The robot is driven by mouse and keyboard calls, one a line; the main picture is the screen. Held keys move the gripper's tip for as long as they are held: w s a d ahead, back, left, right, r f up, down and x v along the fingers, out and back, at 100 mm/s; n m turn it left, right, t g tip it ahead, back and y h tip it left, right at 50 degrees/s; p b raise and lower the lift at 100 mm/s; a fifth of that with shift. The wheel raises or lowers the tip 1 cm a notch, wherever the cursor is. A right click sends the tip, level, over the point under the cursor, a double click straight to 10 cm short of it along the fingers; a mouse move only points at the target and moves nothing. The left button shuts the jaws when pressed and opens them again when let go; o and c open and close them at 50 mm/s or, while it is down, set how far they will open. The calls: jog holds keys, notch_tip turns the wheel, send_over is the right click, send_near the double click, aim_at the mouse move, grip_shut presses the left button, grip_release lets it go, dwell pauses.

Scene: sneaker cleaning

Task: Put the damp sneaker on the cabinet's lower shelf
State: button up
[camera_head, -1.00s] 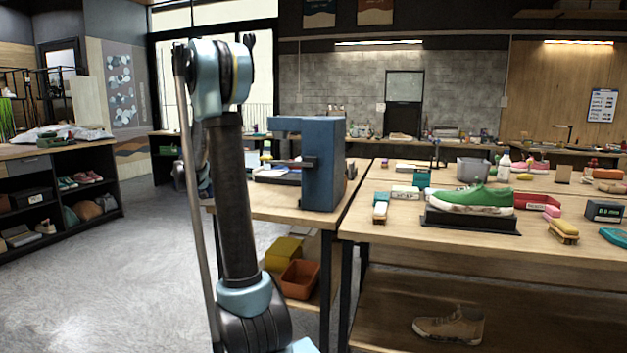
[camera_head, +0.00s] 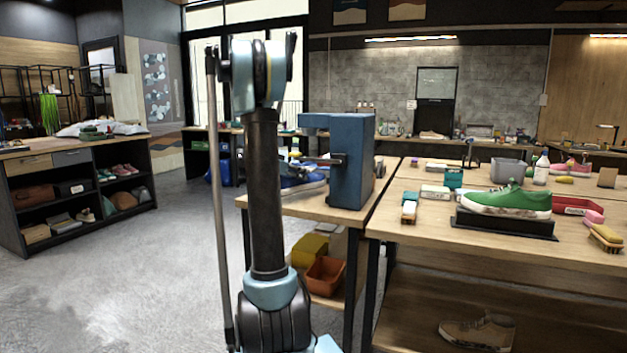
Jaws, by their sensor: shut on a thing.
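My gripper is not visible; only my arm's upright links and elbow stand in the middle of the picture. No sneaker shows in my grip, and I cannot tell which sneaker is the damp one. A dark open cabinet (camera_head: 150,173) with a wooden top stands at the left. A green sneaker (camera_head: 505,198) rests on a black stand (camera_head: 503,224) on the right workbench. A blue sneaker (camera_head: 302,183) lies partly behind my arm.
A blue upright machine (camera_head: 351,160) stands on the middle table. Yellow (camera_head: 308,246) and orange (camera_head: 325,275) bins sit below it. A brown shoe (camera_head: 478,331) lies under the right workbench (camera_head: 425,234). The grey floor (camera_head: 150,270) between cabinet and tables is clear.

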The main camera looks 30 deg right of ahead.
aim_at(312, 176)
jog(key=w+d, duration=0.1)
jog(key=d, duration=0.1)
jog(key=w+d, duration=0.1)
jog(key=d, duration=0.2)
jog(key=w+d, duration=0.1)
jog(key=d, duration=0.2)
jog(key=shift+d, duration=0.25)
jog(key=shift+d+f, duration=0.15)
jog(key=shift+f, duration=0.75)
jog(key=shift+d+f, duration=0.1)
jog(key=shift+f, duration=0.8)
jog(key=o, duration=1.5)
jog(key=shift+c, duration=0.2)
